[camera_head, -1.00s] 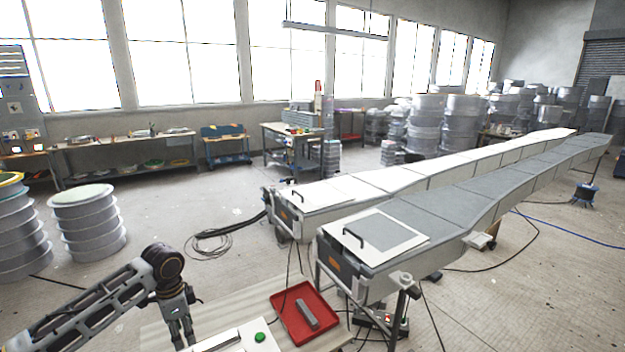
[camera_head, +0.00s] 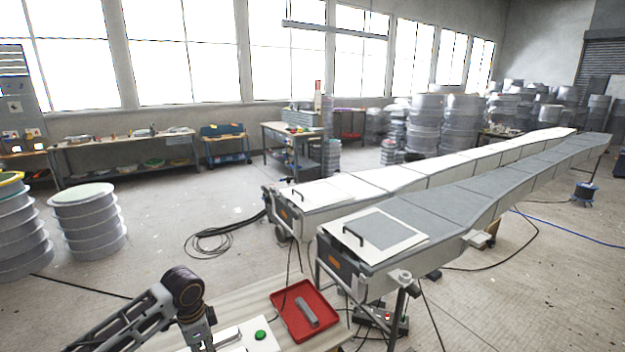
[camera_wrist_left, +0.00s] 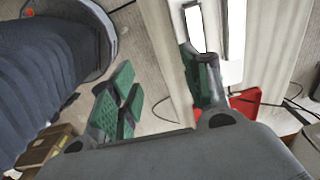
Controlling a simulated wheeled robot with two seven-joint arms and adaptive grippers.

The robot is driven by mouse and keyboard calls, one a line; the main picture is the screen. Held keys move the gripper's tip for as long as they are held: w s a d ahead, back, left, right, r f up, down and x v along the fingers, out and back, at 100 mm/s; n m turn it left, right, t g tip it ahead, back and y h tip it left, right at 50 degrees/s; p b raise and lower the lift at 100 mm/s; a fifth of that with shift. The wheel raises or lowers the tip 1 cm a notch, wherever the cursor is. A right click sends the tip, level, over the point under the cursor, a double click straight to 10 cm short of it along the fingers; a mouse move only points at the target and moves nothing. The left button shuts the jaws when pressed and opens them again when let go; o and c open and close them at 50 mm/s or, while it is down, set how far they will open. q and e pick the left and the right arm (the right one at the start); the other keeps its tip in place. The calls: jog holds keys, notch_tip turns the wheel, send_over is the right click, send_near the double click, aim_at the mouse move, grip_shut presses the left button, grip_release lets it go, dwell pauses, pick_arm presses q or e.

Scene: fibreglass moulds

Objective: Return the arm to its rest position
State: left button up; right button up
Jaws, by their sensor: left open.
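My left arm (camera_head: 183,288) comes in from the lower left of the head view, with its elbow-like joint raised and the wrist pointing down. The gripper end is low at the bottom edge, beside the white board with the green button (camera_head: 260,335), and its fingertips are cut off there. In the left wrist view my left gripper (camera_wrist_left: 155,66) shows its green-padded fingers spread apart, with nothing between them. My right gripper is in neither view.
A red tray (camera_head: 281,300) holding a grey bar (camera_head: 307,311) lies on the wooden table (camera_head: 236,303), right of the gripper. Two long moulds (camera_head: 440,212) stand beyond. Ribbed drums (camera_head: 88,222) stand at the left. Open floor lies between drums and moulds.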

pick_arm(q)
jog(key=s+d+f+n+t+h, duration=0.2)
jog(key=s+d+f+n, duration=0.3)
jog(key=s+d, duration=0.75)
jog(key=shift+s+a+n+t+y, duration=0.5)
jog(key=shift+s+a+n+y, duration=0.6)
jog(key=shift+s+a+n, duration=2.05)
jog(key=s+f+m+g+p, duration=0.1)
jog(key=s+f+p, duration=0.1)
jog(key=f, duration=1.3)
jog(key=s+f+m+p, duration=0.1)
jog(key=s+f, duration=0.2)
jog(key=f, duration=1.3)
jog(key=s+a+f+p, duration=0.1)
jog(key=s+a+f, duration=0.1)
jog(key=s+f, duration=0.6)
jog(key=s+a+f+g+p, duration=0.1)
jog(key=s+a+f+p, duration=0.1)
jog(key=s+f, duration=0.5)
jog(key=s, duration=0.6)
jog(key=shift+s+a+f+g, duration=0.3)
jog(key=shift+s+f, duration=0.05)
jog(key=shift+f, duration=0.05)
